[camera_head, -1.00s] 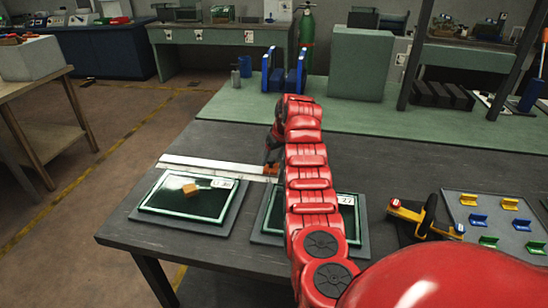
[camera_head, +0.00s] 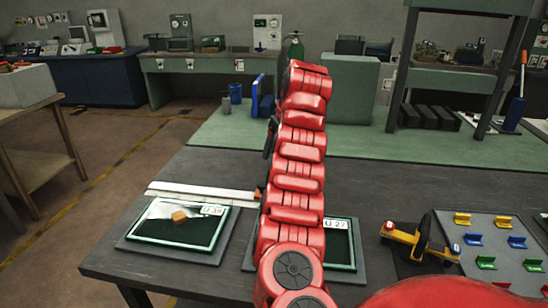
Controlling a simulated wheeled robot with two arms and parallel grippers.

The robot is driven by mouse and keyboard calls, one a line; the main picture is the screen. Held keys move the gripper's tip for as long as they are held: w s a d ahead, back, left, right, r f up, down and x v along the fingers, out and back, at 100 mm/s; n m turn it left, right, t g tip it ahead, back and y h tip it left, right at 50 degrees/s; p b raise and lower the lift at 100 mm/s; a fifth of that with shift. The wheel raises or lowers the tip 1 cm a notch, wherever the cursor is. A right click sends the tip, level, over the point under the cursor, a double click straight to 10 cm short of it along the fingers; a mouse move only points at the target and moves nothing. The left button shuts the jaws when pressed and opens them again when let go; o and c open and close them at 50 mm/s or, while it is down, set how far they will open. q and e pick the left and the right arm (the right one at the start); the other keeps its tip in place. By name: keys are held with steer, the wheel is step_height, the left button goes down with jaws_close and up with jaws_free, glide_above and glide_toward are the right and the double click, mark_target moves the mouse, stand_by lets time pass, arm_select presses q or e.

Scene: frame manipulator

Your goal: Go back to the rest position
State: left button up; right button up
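A red segmented arm of mine rises from the lower right through the middle of the head view. A small dark part at its upper left edge, likely my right gripper (camera_head: 270,138), is mostly hidden behind the arm. I cannot tell whether it is open or shut, or whether it holds anything. My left gripper is not in view.
A dark table (camera_head: 190,165) bears a green-framed panel (camera_head: 165,232) with an orange block (camera_head: 179,217) on it. A second panel (camera_head: 338,245) is partly behind my arm. A white bar (camera_head: 200,192) lies behind them. A yellow-handled tool (camera_head: 405,238) and a clip board (camera_head: 490,223) are at right.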

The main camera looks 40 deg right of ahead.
steer(key=shift+s+r, duration=0.1)
steer(key=shift+r, duration=0.15)
stand_by(0.4)
